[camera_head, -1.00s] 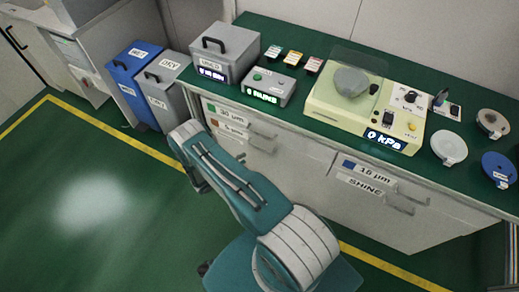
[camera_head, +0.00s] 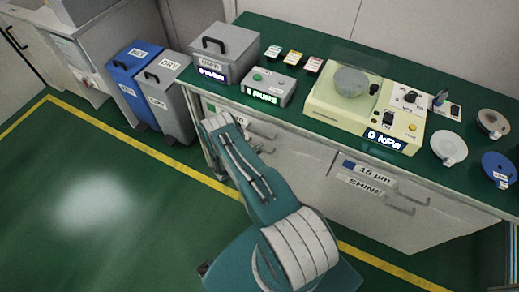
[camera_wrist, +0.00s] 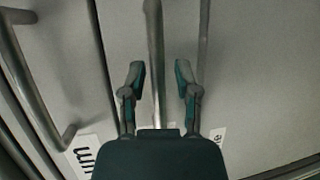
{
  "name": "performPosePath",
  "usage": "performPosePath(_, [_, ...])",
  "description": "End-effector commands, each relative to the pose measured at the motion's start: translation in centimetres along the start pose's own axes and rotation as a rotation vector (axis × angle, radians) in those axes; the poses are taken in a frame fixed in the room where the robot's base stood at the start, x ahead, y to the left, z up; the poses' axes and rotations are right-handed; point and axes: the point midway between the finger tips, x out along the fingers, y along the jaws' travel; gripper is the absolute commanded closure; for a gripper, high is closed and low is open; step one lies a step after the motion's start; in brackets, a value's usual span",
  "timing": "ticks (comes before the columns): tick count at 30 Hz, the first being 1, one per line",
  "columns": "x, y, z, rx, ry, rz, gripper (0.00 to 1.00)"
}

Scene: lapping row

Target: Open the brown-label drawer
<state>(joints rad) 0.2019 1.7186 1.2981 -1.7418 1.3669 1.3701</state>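The left drawers of the bench (camera_head: 290,145) are mostly hidden behind my arm in the head view, and the brown label is not visible there now. In the wrist view my gripper (camera_wrist: 160,82) is open, one finger on each side of an upright-looking grey bar handle (camera_wrist: 154,45). The handle lies between the fingers, with a gap on both sides. A second bar handle (camera_wrist: 35,95) is at the left. A white label ending in "µm" (camera_wrist: 84,155) and another partly hidden label (camera_wrist: 218,136) show below. No colour patch is visible in the wrist view.
Right drawers marked "15 µm" (camera_head: 372,172) and "SHINE" (camera_head: 366,187) are closed. The benchtop carries a cream polishing machine (camera_head: 365,112) and a grey box (camera_head: 225,50). Blue (camera_head: 133,85) and grey (camera_head: 168,95) bins stand left of the bench. The green floor in front is free.

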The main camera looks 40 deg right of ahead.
Motion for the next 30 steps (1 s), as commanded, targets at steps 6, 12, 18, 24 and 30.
performPosePath(6, [0.0,0.0,0.0,0.0,0.0,-0.001,1.0])
performPosePath(12, [-0.3,-0.2,0.1,-0.003,0.001,-0.003,1.0])
performPosePath(18, [-2.4,-0.7,0.9,-0.006,0.004,-0.005,1.0])
performPosePath(24, [-6.5,-1.6,2.6,-0.009,0.007,-0.005,1.0])
performPosePath(30, [-11.4,-2.7,4.7,-0.009,0.008,-0.004,1.0])
